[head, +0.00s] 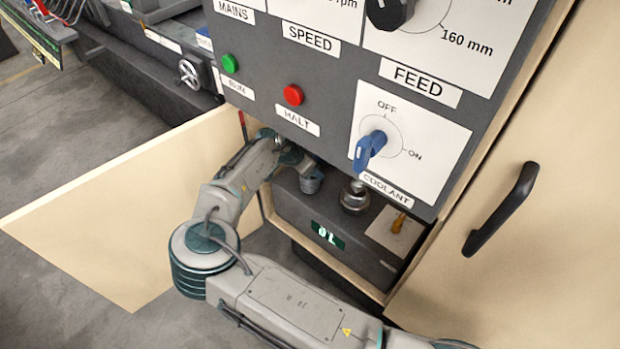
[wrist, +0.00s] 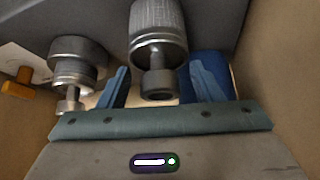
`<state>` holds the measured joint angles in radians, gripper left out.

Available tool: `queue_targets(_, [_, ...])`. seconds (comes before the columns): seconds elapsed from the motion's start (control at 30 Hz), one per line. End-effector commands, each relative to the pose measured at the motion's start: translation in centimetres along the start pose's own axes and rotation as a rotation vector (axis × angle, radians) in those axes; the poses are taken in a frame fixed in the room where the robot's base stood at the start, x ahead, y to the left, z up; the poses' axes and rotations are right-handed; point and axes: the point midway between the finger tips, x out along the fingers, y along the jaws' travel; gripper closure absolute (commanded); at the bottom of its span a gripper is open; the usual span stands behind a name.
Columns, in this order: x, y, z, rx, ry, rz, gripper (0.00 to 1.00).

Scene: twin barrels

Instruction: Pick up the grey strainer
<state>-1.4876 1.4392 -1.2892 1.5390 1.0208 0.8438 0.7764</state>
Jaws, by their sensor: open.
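A grey ribbed cylinder with a narrower dark end (wrist: 158,32), which looks like the strainer, shows at the top middle of the wrist view. In the head view it appears to be the grey piece (head: 311,181) at the left of the dark tank top. My gripper (wrist: 160,70) is open, with one blue finger on each side of the cylinder's narrower end in the picture. I cannot tell whether they touch it. In the head view, my gripper's fingers are hidden under the control panel.
A shinier metal fitting (head: 355,197) stands just right of the strainer; it also shows in the wrist view (wrist: 78,58). An orange lever (head: 398,222) is further right. The control panel (head: 300,75) overhangs the dark tank (head: 340,262). An open cabinet door (head: 130,210) is at left.

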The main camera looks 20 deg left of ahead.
Motion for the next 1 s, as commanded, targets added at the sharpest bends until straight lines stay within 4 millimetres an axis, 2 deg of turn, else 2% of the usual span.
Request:
queue_targets(0.03, [0.0,0.0,0.0,0.000,0.000,0.000,0.49])
queue_targets(0.2, [0.0,0.0,0.0,0.000,0.000,0.000,0.96])
queue_targets(0.23, [0.0,0.0,0.0,0.000,0.000,0.000,1.00])
queue_targets(0.77, [-0.6,-0.1,-0.3,0.002,-0.002,-0.001,1.00])
queue_targets(1.0, [-3.2,-0.1,3.8,-0.002,-0.001,-0.002,1.00])
